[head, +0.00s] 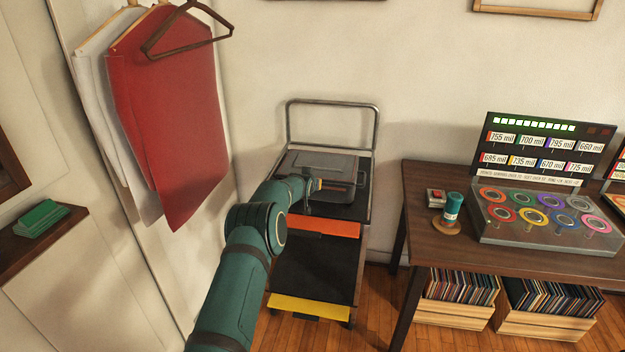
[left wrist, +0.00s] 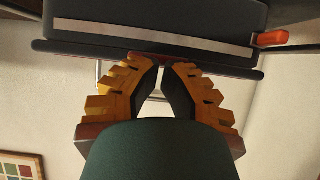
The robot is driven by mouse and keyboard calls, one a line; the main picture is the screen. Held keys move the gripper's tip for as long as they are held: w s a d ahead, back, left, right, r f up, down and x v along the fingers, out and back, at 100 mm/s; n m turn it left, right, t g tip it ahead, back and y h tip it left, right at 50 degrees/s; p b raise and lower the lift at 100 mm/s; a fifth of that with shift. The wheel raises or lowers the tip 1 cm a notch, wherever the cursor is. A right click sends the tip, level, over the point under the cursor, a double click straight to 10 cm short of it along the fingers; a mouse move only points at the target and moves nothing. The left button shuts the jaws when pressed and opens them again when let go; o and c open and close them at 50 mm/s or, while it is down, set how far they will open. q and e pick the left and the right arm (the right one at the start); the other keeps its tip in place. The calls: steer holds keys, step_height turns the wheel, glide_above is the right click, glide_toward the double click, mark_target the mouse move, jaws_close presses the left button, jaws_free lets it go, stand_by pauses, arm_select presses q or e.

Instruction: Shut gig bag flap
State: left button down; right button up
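The gig bag (head: 345,207) appears as a dark, low case on the upper deck of a cart. A grey panel (head: 318,161), apparently its flap, shows at the back; its exact angle is unclear. My left gripper (head: 345,186) is over the bag and partly covers it. In the left wrist view, the gripper (left wrist: 163,66) has two yellow stepped fingers with dark pads, a narrow gap between their tips. The tips meet a dark edge below a dark panel (left wrist: 150,18) with a pale strip; I cannot tell whether they grip it. My right gripper is not in view.
The cart has a metal push handle (head: 333,103) behind and a yellow front edge (head: 308,307). Hanging red cloth (head: 170,120) is at left. A wooden table (head: 425,190) with a game panel (head: 545,215) stands to the right, record crates (head: 455,313) beneath.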

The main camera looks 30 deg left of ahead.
arm_select(q)
steer(key=shift+f, duration=0.4)
